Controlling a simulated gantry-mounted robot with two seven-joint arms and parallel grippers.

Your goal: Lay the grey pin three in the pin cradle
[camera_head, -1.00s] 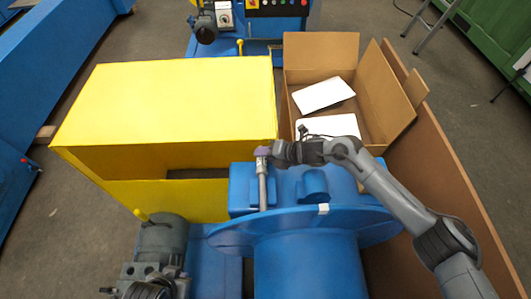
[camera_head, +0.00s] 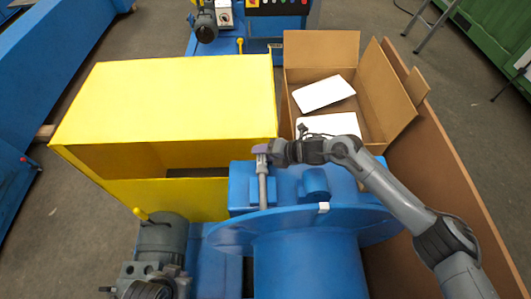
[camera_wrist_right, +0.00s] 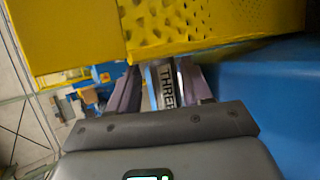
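My right gripper (camera_head: 262,150) is above the blue machine housing, its arm coming in from the right. In the right wrist view a grey pin with the label THREE (camera_wrist_right: 167,88) lies between its two purple-grey fingers, and they appear shut on it. In the head view the pin shows as an upright grey rod (camera_head: 263,187) running down from the fingertips, in front of the blue housing. Whether its lower end touches anything is hard to tell. I cannot make out the pin cradle for sure.
A large yellow guard box (camera_head: 170,100) stands close to the left of the gripper. An open cardboard box (camera_head: 365,85) with white sheets is behind it to the right. A blue flanged drum (camera_head: 305,260) is in front. A grey motor (camera_head: 160,245) is at lower left.

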